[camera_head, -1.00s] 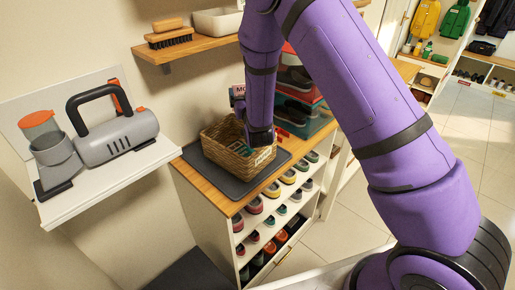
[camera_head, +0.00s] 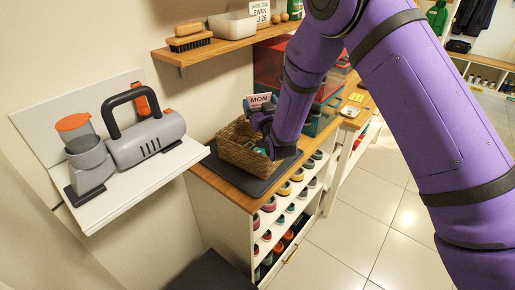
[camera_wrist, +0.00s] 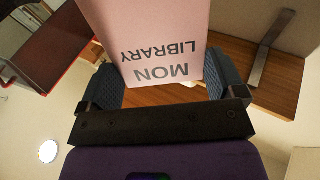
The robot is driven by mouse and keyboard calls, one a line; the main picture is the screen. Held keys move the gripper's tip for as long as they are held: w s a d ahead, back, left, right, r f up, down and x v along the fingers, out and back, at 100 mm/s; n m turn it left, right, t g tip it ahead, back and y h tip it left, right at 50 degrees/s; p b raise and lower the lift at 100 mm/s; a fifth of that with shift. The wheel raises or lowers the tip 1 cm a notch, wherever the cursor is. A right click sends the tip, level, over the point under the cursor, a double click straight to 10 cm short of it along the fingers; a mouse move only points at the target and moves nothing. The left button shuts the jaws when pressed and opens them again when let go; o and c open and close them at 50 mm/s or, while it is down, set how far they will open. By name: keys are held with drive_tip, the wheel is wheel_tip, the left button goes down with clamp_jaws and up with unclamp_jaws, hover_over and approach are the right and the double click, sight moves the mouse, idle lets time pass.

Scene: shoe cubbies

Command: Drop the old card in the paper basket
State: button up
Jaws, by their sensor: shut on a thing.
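A pale pink card (camera_wrist: 160,40) printed "MON LIBRARY" stands between my gripper's fingers in the wrist view. My gripper (camera_wrist: 165,85) is shut on it, one blue padded finger at each side. In the head view the card (camera_head: 259,100) shows its "MON" face above the back right of the woven basket (camera_head: 232,155). My gripper (camera_head: 261,113) is there beside the card, partly hidden by my arm. The basket sits on a dark mat on the wooden cabinet top. Something teal shows inside it; my arm hides its right part.
A wall shelf (camera_head: 215,47) with a brush and white tray is above the basket. Stacked red and teal boxes (camera_head: 275,65) stand behind it. A grey appliance (camera_head: 145,135) is on a white ledge at left. Shoes fill the cubbies below.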

drive_tip(key=shift+a+f, duration=0.1)
drive_tip(key=shift+f, duration=1.65)
drive_tip(key=o, duration=0.4)
drive_tip(key=shift+s, duration=0.1)
